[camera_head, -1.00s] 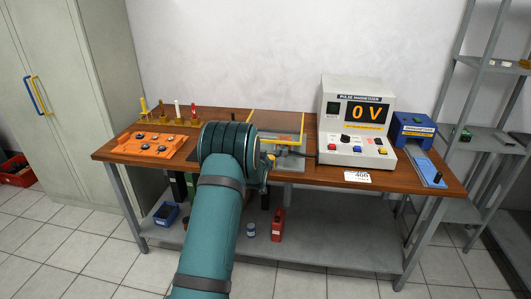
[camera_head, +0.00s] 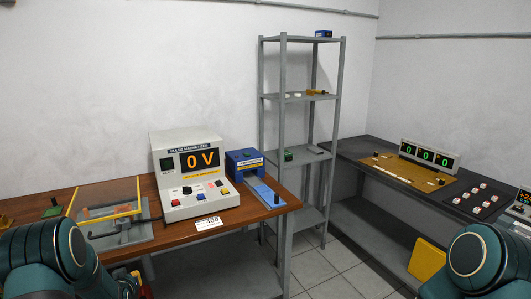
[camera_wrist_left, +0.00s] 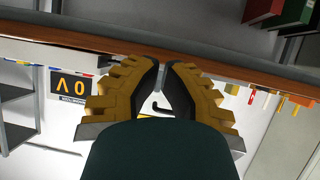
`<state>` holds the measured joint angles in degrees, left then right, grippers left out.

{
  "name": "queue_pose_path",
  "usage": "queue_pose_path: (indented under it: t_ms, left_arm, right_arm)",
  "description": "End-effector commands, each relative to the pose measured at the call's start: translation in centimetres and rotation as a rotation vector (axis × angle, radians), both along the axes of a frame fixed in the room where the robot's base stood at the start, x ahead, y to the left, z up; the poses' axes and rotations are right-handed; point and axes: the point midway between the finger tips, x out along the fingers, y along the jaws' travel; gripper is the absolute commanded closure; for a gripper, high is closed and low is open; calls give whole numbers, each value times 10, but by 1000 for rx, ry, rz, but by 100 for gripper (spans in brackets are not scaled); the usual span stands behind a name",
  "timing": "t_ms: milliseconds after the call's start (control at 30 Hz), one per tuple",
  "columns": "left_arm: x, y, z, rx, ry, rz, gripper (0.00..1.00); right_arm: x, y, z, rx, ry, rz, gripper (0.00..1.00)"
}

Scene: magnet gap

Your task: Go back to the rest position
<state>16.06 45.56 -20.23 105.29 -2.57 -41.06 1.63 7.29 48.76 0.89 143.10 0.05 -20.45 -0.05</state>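My left arm (camera_head: 62,250) is at the bottom left in the head view, in front of the wooden table's edge. A small part of its gripper shows low beside it. In the left wrist view, the two fingers of my left gripper (camera_wrist_left: 164,66) have yellow stepped backs and dark pads. Their tips lie close together with a thin gap and nothing held. My right arm (camera_head: 480,258) shows at the bottom right; its gripper is out of frame.
The wooden table (camera_head: 245,218) holds the pulse magnetizer (camera_head: 207,205), reading 0 V, a blue device (camera_head: 243,160) and a yellow-framed fixture (camera_head: 120,232). A grey shelf (camera_head: 286,110) stands behind. A dark bench (camera_head: 375,190) with counters is at right. Tiled floor (camera_head: 318,270) lies between.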

Motion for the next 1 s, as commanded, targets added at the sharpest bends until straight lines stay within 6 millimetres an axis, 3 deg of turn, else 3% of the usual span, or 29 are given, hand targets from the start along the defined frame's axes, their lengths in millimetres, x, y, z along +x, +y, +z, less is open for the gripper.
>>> queue_pose_path:
  t_ms: [33,300,467,600,800,1000]
  left_arm:
    - [-6,-26,-15,-45,44,-27,100]
    - [-58,-152,-74,-241,273,-162,100]
    - [-104,-224,-96,-344,418,-254,100]
    - [-152,-282,-105,-423,550,-341,100]
    - [-224,-348,-107,-509,726,-460,100]
    - [-266,-376,-102,-548,827,-527,100]
  right_arm:
    - [0,0,0,0,0,0,0]
    - [0,0,0,0,0,0,0]
    - [0,0,0,0,0,0,0]
    - [0,0,0,0,0,0,0]
    - [0,0,0,0,0,0,0]
    - [0,0,0,0,0,0,0]
